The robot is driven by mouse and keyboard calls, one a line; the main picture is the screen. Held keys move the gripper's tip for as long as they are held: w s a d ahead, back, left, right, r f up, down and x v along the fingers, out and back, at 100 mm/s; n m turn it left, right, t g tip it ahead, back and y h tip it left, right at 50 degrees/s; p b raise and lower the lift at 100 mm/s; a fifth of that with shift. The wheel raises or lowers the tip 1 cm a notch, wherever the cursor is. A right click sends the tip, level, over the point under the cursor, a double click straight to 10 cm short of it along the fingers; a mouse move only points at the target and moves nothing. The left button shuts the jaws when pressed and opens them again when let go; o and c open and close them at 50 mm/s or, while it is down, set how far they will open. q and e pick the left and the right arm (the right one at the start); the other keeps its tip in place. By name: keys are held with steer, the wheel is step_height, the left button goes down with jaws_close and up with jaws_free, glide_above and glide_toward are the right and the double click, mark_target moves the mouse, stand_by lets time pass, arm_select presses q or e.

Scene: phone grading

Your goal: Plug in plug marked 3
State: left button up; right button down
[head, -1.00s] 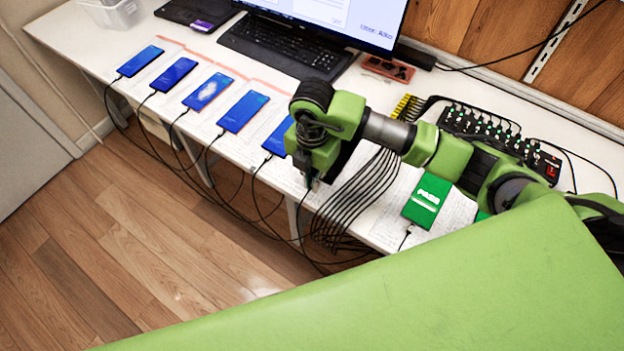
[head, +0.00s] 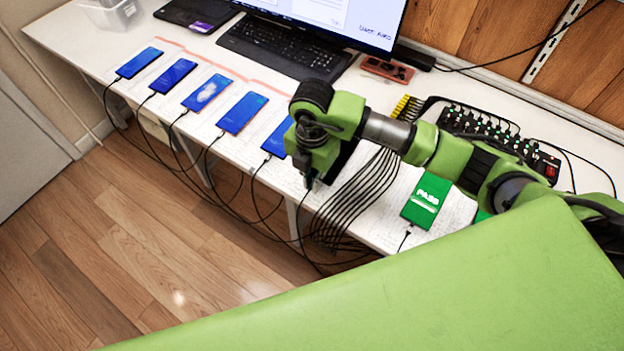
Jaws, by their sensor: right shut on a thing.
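My right gripper (head: 309,182) points down at the table's front edge, just right of the fifth blue-screen phone (head: 279,138). It is shut on a small plug, mostly hidden by the fingers; no number on it can be read. A bundle of black cables (head: 362,190) runs over the table edge just right of the gripper. Several blue-screen phones, such as this one (head: 243,112), lie in a row to the left, each with a black cable at its near end. A green phone reading PASS (head: 426,201) lies to the right, also cabled. My left gripper is not in view.
A black multi-port hub (head: 500,140) with green lights stands at the back right, a yellow row of pieces (head: 407,107) near it. A keyboard (head: 287,45) and monitor (head: 345,15) are behind the phones. My green body covers the lower right. A second green phone is mostly hidden.

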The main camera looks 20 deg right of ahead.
mark_target(310, 189)
stand_by(0.5)
steer(key=c, duration=2.1)
jaws_free()
steer(key=shift+r, duration=0.1)
steer(key=shift+s+a+r+p, duration=0.15)
steer(key=shift+a+r+p, duration=0.05)
steer(key=shift+r+p, duration=0.95)
steer(key=shift+s+a+r+p, duration=0.1)
steer(key=shift+a+r+p, duration=0.05)
steer(key=shift+r+p, duration=0.95)
steer(key=shift+r, duration=0.2)
